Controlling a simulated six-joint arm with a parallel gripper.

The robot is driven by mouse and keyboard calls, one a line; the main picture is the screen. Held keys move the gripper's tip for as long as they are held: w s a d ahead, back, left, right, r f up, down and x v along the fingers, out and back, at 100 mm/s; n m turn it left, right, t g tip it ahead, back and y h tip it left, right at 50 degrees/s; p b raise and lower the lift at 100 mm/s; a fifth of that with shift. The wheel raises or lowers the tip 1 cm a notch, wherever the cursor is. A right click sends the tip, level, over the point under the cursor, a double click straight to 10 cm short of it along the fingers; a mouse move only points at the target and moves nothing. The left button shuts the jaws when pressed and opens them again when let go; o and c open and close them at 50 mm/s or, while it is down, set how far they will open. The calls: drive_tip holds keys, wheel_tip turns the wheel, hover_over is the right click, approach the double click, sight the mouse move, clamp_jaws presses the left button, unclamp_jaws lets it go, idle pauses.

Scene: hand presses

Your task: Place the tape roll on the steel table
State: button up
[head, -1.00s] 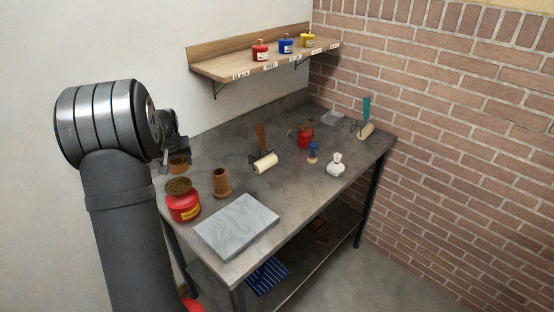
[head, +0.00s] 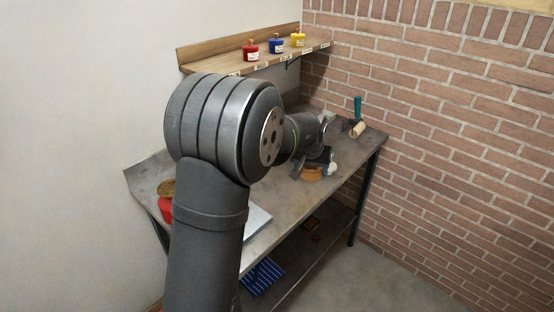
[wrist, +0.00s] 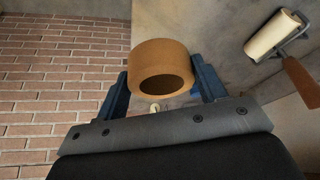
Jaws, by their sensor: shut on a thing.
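The tape roll (head: 311,174) is a brown-orange ring. My gripper (wrist: 163,78) is shut on it, with one blue finger on each side of the roll (wrist: 160,55) in the wrist view. In the head view the roll hangs under my wrist over the right part of the steel table (head: 283,205). A gap between roll and tabletop cannot be judged there. My arm hides much of the table's middle and left.
A teal-handled roller (head: 357,118) stands at the table's far right. A white object (head: 331,169) is close beside the tape roll. A red pot (head: 166,206) is at the left end. The wall shelf (head: 240,62) carries red, blue and yellow jars. A brick wall is at right.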

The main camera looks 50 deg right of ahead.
drive_tip(key=shift+s+d, duration=0.15)
drive_tip(key=shift+s, duration=0.55)
drive_tip(key=shift+w+f, duration=0.1)
drive_tip(key=shift+f, duration=0.1)
hover_over(288, 184)
drive_tip(key=a, duration=0.2)
drive_tip(key=f, duration=0.6)
drive_tip(key=shift+s+d+f, duration=0.2)
drive_tip(key=shift+s+f, duration=0.15)
drive_tip(key=shift+s, duration=0.05)
drive_tip(key=shift+f, duration=2)
drive_tip(key=shift+f, duration=0.1)
drive_tip(key=o, duration=1)
drive_tip(key=v, duration=1.2)
